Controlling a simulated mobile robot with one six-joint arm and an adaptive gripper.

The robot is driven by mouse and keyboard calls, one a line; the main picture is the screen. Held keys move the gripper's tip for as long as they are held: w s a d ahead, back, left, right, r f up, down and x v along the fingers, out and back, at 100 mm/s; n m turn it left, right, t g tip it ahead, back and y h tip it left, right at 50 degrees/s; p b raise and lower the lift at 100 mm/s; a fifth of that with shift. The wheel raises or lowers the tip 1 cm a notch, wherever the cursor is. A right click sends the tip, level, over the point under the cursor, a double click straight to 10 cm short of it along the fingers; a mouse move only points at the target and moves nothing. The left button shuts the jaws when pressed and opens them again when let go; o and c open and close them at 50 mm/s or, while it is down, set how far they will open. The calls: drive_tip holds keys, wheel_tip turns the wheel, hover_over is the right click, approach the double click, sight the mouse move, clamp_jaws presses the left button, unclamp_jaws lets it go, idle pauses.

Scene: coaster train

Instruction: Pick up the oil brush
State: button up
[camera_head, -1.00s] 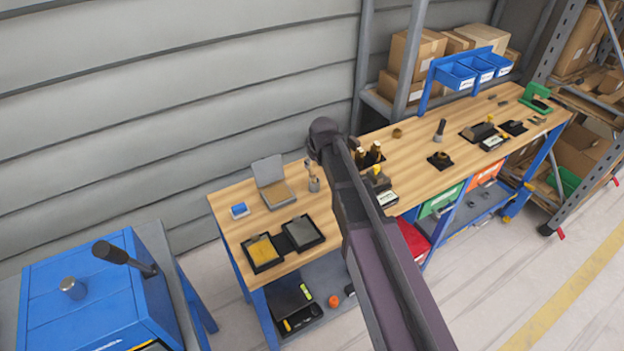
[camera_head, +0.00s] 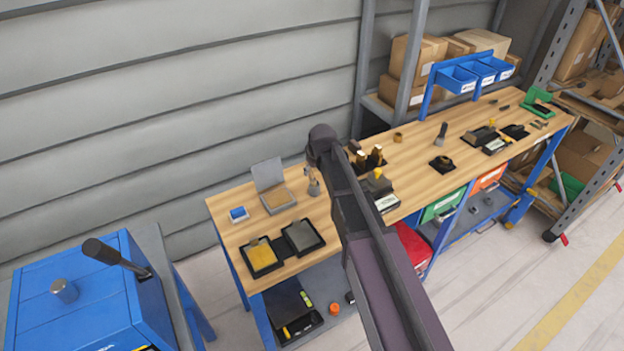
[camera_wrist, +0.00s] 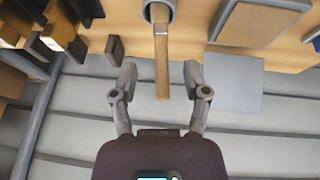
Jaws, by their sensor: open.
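The oil brush (camera_wrist: 161,50) shows in the wrist view as a light wooden handle with a pale band, standing in a grey round cup (camera_wrist: 172,12). Its other end is hidden in the cup. In the head view the cup (camera_head: 314,188) stands near the back edge of the workbench, left of my arm. My gripper (camera_wrist: 160,70) is open in the wrist view, one finger on each side of the handle's free end, with gaps on both sides. It holds nothing. In the head view my arm hides the fingers.
An open grey box (camera_head: 279,198) stands left of the cup, and a blue-and-white item (camera_head: 238,213) lies beyond it. Two black trays (camera_head: 303,237) lie in front. Dark blocks with brass tops (camera_head: 370,158) stand right of my arm. The wall is close behind the workbench (camera_head: 330,235).

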sight(312, 172)
drive_tip(key=shift+b+x, duration=2)
drive_tip(key=shift+x, duration=0.35)
drive_tip(key=shift+a, duration=0.1)
clamp_jaws()
